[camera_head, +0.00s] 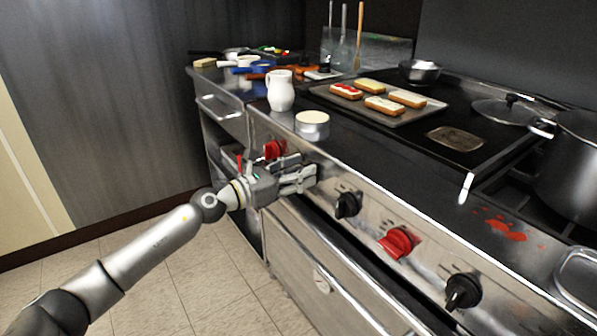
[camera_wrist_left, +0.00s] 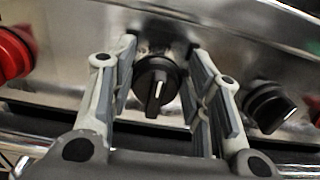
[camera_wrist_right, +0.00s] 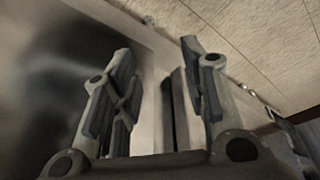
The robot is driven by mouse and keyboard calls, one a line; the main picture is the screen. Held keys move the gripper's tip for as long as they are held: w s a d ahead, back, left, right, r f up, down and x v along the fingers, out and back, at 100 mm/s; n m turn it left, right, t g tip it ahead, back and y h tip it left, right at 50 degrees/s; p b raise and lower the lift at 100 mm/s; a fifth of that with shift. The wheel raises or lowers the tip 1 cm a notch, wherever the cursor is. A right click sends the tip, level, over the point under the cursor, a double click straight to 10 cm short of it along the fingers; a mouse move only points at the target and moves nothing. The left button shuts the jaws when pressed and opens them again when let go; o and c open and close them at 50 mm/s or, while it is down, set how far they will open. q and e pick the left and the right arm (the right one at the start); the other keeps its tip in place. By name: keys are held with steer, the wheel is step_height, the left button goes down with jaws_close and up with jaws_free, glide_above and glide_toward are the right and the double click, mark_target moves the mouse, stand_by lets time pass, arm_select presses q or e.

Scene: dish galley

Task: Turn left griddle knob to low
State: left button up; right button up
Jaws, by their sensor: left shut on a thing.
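In the left wrist view a black knob (camera_wrist_left: 157,85) with a white pointer line sits on the steel front panel, its pointer close to upright in the picture. The fingers of my left gripper (camera_wrist_left: 161,58) stand on both sides of this knob, shut on it. In the head view my left gripper (camera_head: 311,174) is at the stove front, right of a red knob (camera_head: 275,149), and hides the held knob. Another black knob (camera_head: 348,204) is just to its right. My right gripper (camera_wrist_right: 156,50) shows only in its wrist view, with fingers apart and nothing between them.
Another red knob (camera_head: 400,241) and black knob (camera_head: 463,290) stick out farther right. A tray (camera_head: 429,107) of topped bread pieces, a white pitcher (camera_head: 281,91), a round tin (camera_head: 312,124) and a large pot (camera_head: 572,165) stand on top. The floor at left is clear.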

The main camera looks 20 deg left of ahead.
arm_select(q)
steer(key=n+p, duration=0.2)
steer(key=n, duration=0.1)
steer(key=shift+w+a+r, duration=0.1)
steer(key=shift+w+a, duration=0.05)
steer(key=shift+a, duration=0.1)
steer(key=shift+w+a+f+n+p, duration=0.15)
steer(key=shift+n+p, duration=0.45)
steer(key=shift+n, duration=0.35)
steer(key=shift+w+a+f+n+p, duration=0.15)
steer(key=shift+n+p, duration=0.45)
steer(key=shift+n, duration=0.35)
arm_select(e)
steer(key=s+f+g, duration=0.1)
steer(key=s+f, duration=0.3)
steer(key=f, duration=1.1)
steer(key=shift+d+f, duration=0.15)
steer(key=shift+f, duration=0.05)
arm_select(q)
steer(key=shift+s, duration=0.1)
arm_select(e)
steer(key=shift+s, duration=0.1)
arm_select(q)
steer(key=o, duration=1.1)
steer(key=shift+c, duration=0.2)
steer(key=shift+s, duration=0.1)
steer(key=v, duration=1.1)
steer(key=shift+s+a, duration=0.3)
